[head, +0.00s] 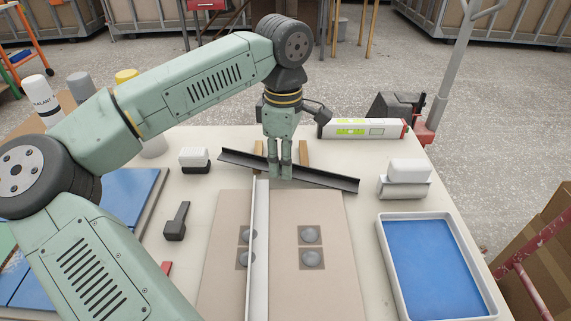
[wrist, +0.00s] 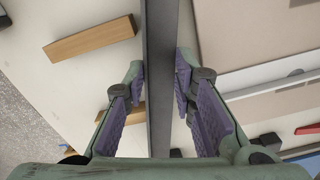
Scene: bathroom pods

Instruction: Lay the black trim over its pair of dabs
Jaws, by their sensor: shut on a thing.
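The black trim (head: 325,180) is a long dark angled strip. My gripper (head: 280,172) is shut on it near its middle, above the back edge of the beige panel (head: 340,275). The trim runs from upper left to lower right there. In the wrist view, the trim (wrist: 161,40) passes between the purple pads of my gripper (wrist: 160,75). Two round grey dabs on dark squares, the rear one (head: 310,235) and the front one (head: 312,259), lie bare on the panel's right half. Another pair (head: 246,236) on the left is partly hidden by a white trim (head: 260,260).
Two wooden blocks, one of them here (wrist: 90,38), lie behind the panel under the trim. A blue tray (head: 435,265) and a white-topped block (head: 408,172) stand at right. A dark tool (head: 177,222) lies left of the panel.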

